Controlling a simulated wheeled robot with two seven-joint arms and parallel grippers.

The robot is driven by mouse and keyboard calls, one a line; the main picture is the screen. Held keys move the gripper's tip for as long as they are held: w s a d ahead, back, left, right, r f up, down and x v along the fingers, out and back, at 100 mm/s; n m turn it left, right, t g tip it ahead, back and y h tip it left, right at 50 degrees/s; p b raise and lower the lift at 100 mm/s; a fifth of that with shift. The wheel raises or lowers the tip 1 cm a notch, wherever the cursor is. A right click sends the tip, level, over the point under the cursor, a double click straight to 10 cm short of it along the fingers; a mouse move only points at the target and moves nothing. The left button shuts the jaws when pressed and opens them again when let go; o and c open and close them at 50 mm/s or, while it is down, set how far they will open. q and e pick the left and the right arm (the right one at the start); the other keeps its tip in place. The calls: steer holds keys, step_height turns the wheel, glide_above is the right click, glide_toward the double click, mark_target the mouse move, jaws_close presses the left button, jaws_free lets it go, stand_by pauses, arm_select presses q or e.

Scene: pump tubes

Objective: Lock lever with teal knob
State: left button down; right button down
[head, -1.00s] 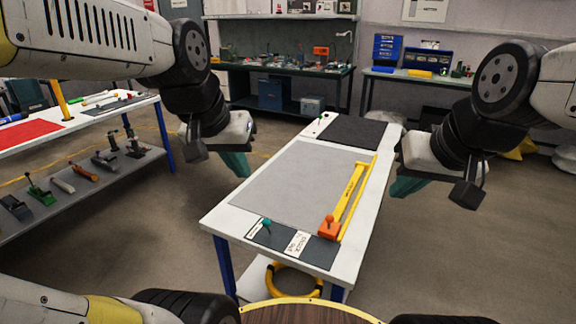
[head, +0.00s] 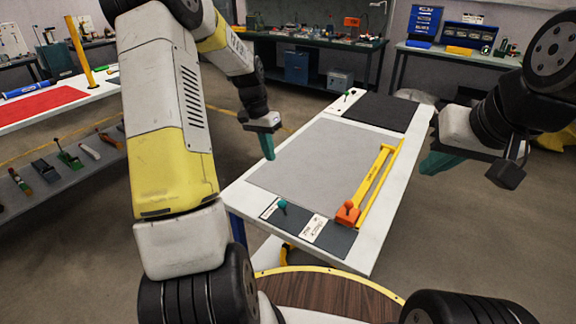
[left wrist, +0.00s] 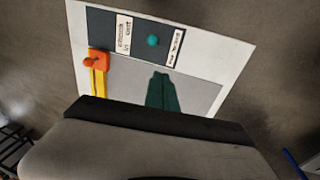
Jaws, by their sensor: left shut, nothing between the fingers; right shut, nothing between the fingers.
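The lever's teal knob (head: 282,204) stands on a dark panel between white labels at the near left corner of the white table. It also shows in the left wrist view (left wrist: 153,40), beyond my fingertips. My left gripper (head: 268,147) is shut and empty, above the table's left edge, farther back than the knob. Its teal fingers show in the left wrist view (left wrist: 162,90), pointing toward the panel. My right gripper (head: 436,163) is shut and empty, off the table's right side. The lever's arm below the knob is too small to make out.
An orange block (head: 348,212) with a yellow bar (head: 376,185) lies right of the knob. A grey mat (head: 322,160) covers the table's middle, with a black mat (head: 382,111) behind. A green-topped lever (head: 347,94) stands at the far left corner.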

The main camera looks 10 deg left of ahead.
arm_select(q)
glide_toward(284, 208)
steer(key=w+a+f, duration=0.2)
steer(key=w, duration=0.3)
steer(key=s+f, duration=0.1)
steer(key=s+d+f, duration=0.1)
steer(key=shift+d+f, duration=0.35)
steer(key=shift+f, duration=0.05)
steer(key=shift+s+a+f, duration=0.1)
steer(key=shift+s+f, duration=0.15)
steer(key=shift+s, duration=0.35)
steer(key=shift+s+a+f, duration=0.1)
steer(key=shift+s+f, duration=0.15)
steer(key=shift+s, duration=0.3)
steer(key=shift+d, duration=0.1)
